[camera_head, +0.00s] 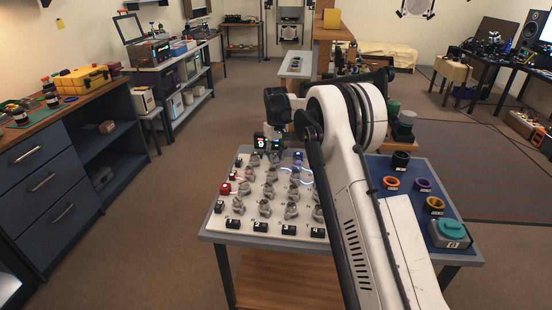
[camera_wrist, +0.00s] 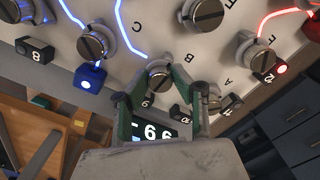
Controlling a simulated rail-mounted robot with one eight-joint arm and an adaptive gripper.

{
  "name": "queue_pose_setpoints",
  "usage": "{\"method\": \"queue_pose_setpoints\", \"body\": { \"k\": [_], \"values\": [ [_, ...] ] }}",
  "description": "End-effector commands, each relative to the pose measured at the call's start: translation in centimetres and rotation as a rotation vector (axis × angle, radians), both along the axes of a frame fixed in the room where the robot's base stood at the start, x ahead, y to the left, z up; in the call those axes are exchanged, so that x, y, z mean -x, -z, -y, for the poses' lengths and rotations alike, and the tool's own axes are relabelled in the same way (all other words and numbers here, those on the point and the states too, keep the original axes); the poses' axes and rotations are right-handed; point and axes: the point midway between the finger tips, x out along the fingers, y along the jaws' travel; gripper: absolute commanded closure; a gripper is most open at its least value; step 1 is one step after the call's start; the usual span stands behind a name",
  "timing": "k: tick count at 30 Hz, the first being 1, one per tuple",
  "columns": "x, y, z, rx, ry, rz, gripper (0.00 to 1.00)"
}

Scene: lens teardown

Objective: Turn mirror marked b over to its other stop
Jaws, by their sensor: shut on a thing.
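The white board (camera_head: 236,215) carries rows of round grey mirror mounts with slotted tops. In the wrist view my gripper (camera_wrist: 160,76) has its green fingers on both sides of one mount (camera_wrist: 157,76), shut on it. A small mark beside this mount looks like b; this is the mirror marked b as far as I can tell. The mount still sits on the board. In the head view my gripper (camera_head: 274,142) is at the board's far edge, and my arm hides part of the board. The mirror's exact angle is hard to tell.
Neighbouring mounts (camera_wrist: 96,42) stand close on both sides. A lit blue block (camera_wrist: 89,77), a lit red block (camera_wrist: 266,76) and a digit display (camera_wrist: 158,131) line the edge. Blue and red light lines cross the board. A blue mat (camera_head: 400,172) with coloured rings lies right.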

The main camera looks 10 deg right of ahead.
Motion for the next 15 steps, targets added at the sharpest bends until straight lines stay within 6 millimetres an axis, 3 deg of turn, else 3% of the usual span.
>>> {"method": "queue_pose_setpoints", "body": {
  "k": [15],
  "values": [
    [0.0, -0.03, -0.17, 0.0, 0.465, 0.001, 1.0]
  ]
}}
